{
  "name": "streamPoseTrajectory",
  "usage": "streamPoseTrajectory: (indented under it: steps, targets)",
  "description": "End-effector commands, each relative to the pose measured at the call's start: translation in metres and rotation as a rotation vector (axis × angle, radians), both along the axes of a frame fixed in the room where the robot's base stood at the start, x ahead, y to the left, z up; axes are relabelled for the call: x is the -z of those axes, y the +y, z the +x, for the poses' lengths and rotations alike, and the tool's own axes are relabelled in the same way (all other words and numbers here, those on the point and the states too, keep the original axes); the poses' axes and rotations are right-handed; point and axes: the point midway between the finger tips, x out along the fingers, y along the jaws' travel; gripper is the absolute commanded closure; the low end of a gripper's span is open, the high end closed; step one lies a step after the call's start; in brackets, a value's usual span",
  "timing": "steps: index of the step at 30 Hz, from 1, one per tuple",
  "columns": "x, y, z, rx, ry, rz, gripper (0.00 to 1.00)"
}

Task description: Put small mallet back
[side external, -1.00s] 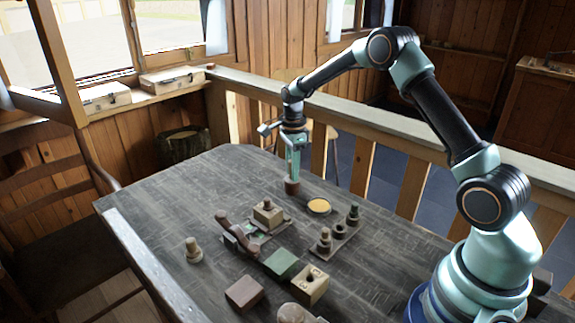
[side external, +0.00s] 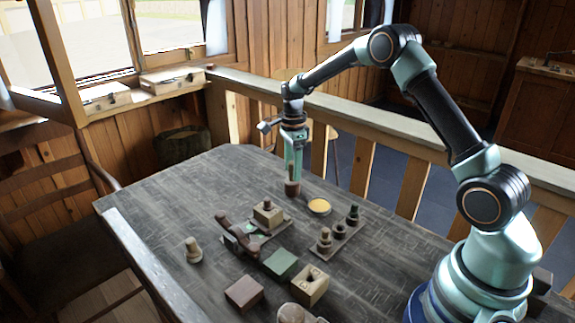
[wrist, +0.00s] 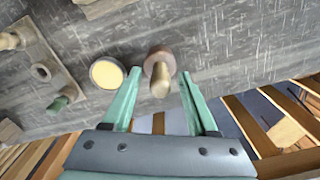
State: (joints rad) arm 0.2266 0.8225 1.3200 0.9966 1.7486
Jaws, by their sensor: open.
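The small mallet (side external: 292,188) appears to be the small brown piece standing on the far part of the dark table, with its round head down and its handle up. In the wrist view the small mallet (wrist: 160,78) has a pale handle tip pointing toward the camera. My gripper (side external: 293,170) is above it with fingers pointing down. In the wrist view my gripper (wrist: 159,75) is open, with one finger on each side of the mallet and visible gaps between.
A yellow-topped disc (side external: 319,206) is close beside the mallet. A board with several spools (side external: 340,238), a holed block (side external: 311,286), a green block (side external: 281,263), a brown block (side external: 244,293) and a pale peg (side external: 193,250) stand nearer. The far left table is clear.

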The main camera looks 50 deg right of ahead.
Motion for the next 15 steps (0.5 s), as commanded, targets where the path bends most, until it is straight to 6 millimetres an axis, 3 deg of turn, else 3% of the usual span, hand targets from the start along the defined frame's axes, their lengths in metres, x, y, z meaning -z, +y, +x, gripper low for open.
streamPoseTrajectory:
  steps: [9, 15]
  targets:
    - [-0.066, 0.000, 0.001, 0.000, -0.005, -0.001, 0.41]
    - [-0.096, 0.000, 0.001, 0.000, -0.004, -0.001, 0.41]
